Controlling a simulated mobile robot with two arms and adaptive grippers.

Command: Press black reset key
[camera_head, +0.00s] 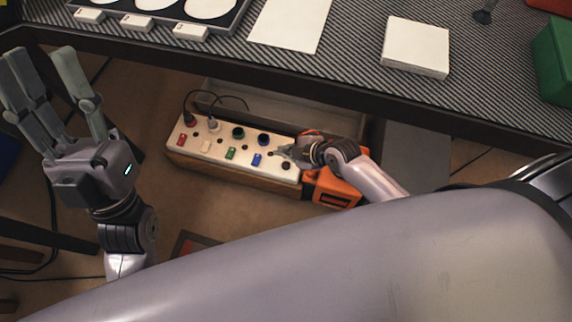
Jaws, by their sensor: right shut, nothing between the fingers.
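A white-topped panel box (184,152) with wooden sides lies on the floor under the table. A row of small keys runs along its front: red, white, green and blue, with a round black key (286,165) at the right end. My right gripper (281,152) is shut and empty, its fingertips low over the panel's right end, just behind and beside the black key. I cannot tell whether they touch the panel. My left gripper (62,75) is open and empty, raised at the left with its fingers up.
An orange box (336,190) stands at the panel's right end, beside my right wrist. The dark table edge (200,65) overhangs behind. My own pale arm fills the foreground.

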